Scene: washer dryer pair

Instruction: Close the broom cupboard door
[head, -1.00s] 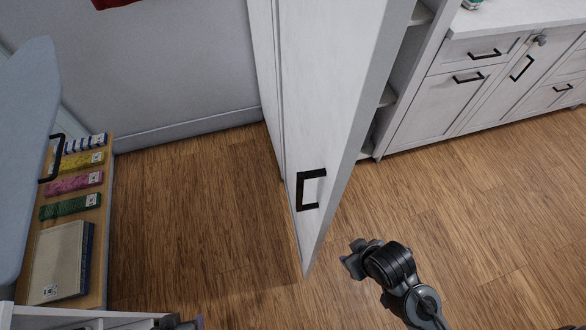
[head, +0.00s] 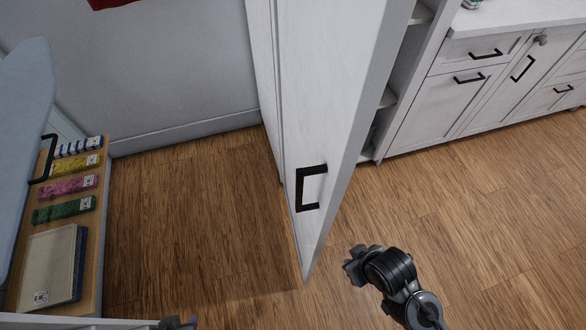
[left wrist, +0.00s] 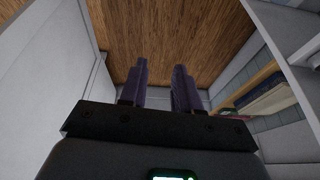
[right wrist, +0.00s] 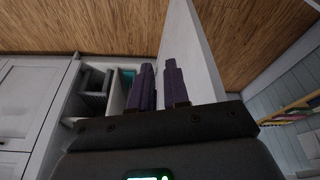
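The broom cupboard door (head: 335,110) is a tall white panel with a black handle (head: 309,188). It stands wide open in the middle of the head view, with shelves behind it. In the right wrist view the door (right wrist: 196,65) rises just right of my right gripper (right wrist: 158,85). Its fingers are a little apart with nothing between them. In the head view my right arm is right of the door's lower edge, but its fingers are not clear. My left gripper (left wrist: 160,85) is open and empty over the floor; only its tip shows at the head view's bottom edge (head: 180,323).
A wooden shelf (head: 92,225) with folded cloths and books is at the left, beside a pale blue board (head: 25,130). White cabinets with a countertop (head: 520,22) stand at the right. The wood floor (head: 440,200) is clear on both sides of the door.

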